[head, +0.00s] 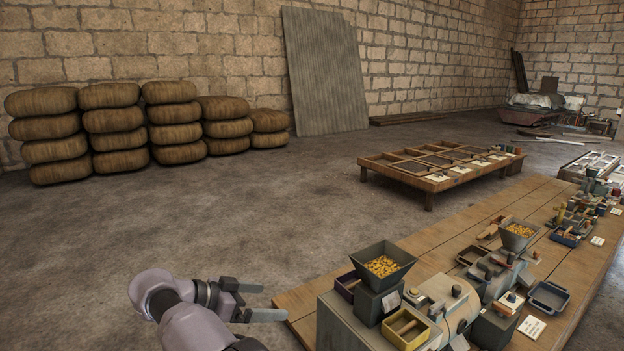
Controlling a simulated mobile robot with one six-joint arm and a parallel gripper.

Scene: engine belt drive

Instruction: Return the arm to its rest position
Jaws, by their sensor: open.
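My arm reaches in from the bottom of the head view, and my gripper (276,301) points right with its two fingers apart. Nothing shows between the fingers. The gripper is over the grey floor (200,240), close to the left front edge of the wooden table (297,299). The nearest machine (335,318) on that table stands just right of the fingertips, apart from them as far as I can tell. It carries a dark hopper (370,250) with yellow pieces in it. No belt can be made out clearly.
Several machines, small trays and a blue box (548,297) fill the table to the right. A low wooden rack (428,181) stands behind it. Stacked brown sacks (110,130) and a leaning corrugated sheet (325,70) line the wall. The floor left of my arm is clear.

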